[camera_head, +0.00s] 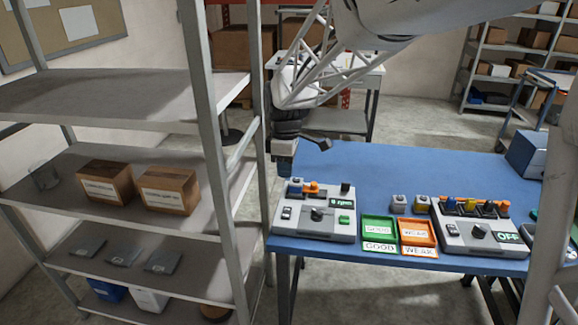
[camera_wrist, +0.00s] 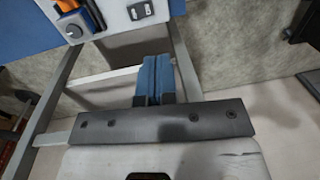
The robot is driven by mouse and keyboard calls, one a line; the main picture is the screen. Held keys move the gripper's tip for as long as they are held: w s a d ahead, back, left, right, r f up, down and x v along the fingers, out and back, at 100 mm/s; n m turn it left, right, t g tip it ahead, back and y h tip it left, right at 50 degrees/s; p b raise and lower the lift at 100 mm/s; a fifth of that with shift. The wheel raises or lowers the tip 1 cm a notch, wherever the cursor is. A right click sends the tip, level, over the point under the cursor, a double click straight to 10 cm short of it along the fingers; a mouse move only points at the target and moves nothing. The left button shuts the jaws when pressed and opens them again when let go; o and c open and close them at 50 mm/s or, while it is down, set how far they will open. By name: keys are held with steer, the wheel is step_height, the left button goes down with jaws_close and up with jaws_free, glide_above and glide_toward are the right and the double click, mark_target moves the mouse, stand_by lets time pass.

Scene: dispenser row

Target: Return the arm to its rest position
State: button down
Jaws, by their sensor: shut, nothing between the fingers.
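My gripper (camera_head: 284,168) is at the left end of the blue table (camera_head: 350,160), close to the shelf post. In the wrist view its two blue fingers (camera_wrist: 153,80) are pressed together with nothing between them. The fingertips are partly hard to make out in the head view. My arm comes in from the top right and reaches down to the left. The dispenser unit (camera_head: 316,222) with a "0 rpm" display stands in front of the gripper on the table. Part of it shows at the top of the wrist view (camera_wrist: 120,15).
A grey shelf rack (camera_head: 205,120) with two cardboard boxes (camera_head: 168,188) stands close on the left. A green GOOD tray (camera_head: 379,247) and an orange WEAR tray (camera_head: 418,250) lie beside a second unit (camera_head: 480,236) marked OFF. The table's back middle is clear.

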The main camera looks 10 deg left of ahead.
steer(key=shift+d, duration=0.15)
steer(key=s+d+r+m+t, duration=0.1)
steer(key=s+d+r+m, duration=0.25)
steer(key=s+d, duration=0.4)
steer(key=s+d+r+m+t, duration=0.1)
steer(key=s+d+r+m, duration=0.3)
steer(key=d, duration=0.6)
steer(key=s+d+f+m+t, duration=0.1)
steer(key=s+d+m, duration=0.4)
steer(key=s, duration=0.4)
steer(key=s+d+f+m, duration=0.2)
steer(key=s+d+m, duration=0.3)
steer(key=s+d, duration=0.3)
steer(key=shift+s+m+t, duration=0.35)
steer(key=shift+s+t, duration=0.05)
steer(key=shift+s, duration=0.7)
steer(key=c, duration=1.8)
jaws_free()
steer(key=shift+f, duration=0.1)
